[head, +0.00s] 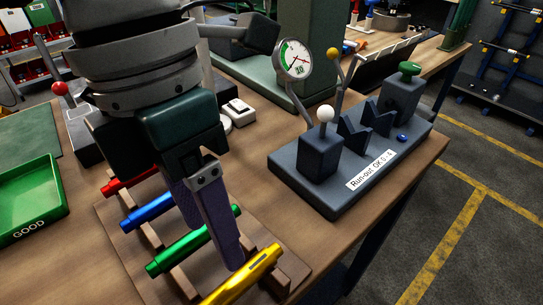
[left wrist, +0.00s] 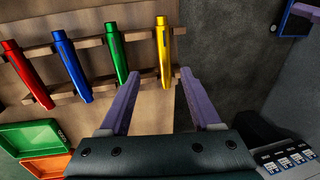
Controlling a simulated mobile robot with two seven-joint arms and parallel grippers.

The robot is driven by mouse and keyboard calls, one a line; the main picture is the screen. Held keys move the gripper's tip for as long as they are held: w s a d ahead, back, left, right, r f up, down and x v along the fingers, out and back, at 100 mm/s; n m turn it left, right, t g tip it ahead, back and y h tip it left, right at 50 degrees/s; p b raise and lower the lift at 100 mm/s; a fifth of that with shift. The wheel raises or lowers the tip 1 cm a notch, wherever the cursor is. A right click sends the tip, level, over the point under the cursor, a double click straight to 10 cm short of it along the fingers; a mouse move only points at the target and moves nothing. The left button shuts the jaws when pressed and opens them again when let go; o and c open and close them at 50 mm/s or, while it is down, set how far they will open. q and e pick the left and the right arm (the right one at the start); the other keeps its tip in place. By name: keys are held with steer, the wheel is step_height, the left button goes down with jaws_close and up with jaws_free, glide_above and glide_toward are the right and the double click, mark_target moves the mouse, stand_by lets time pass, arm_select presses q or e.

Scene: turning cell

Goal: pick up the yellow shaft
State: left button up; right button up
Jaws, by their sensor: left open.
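The yellow shaft (head: 243,276) lies across the wooden rack (head: 290,262), nearest the front in the head view. In the left wrist view the yellow shaft (left wrist: 162,48) is the rightmost of the row. My left gripper (head: 212,243) is open and points down over the rack, near the green shaft (head: 192,241) and the yellow one. In the left wrist view its fingertips (left wrist: 158,75) appear on either side of the yellow shaft's lower part, with nothing gripped. The height gap is hard to tell. My right gripper is not in view.
Blue (head: 148,212) and red (head: 128,181) shafts lie on the same rack. A green tray marked GOOD (head: 40,200) is at left; an orange tray (left wrist: 42,165) shows in the wrist view. The run-out fixture (head: 350,165) with a dial gauge (head: 294,59) stands at right.

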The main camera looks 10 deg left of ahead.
mark_target(234, 280)
arm_select(q)
steer(key=f, duration=0.2)
steer(key=d+f, duration=0.1)
steer(key=f, duration=0.2)
steer(key=s+f+p, duration=0.1)
steer(key=f, duration=0.1)
steer(key=shift+s+d+f, duration=0.1)
steer(key=shift+d+f, duration=0.15)
steer(key=shift+d, duration=0.15)
jaws_close()
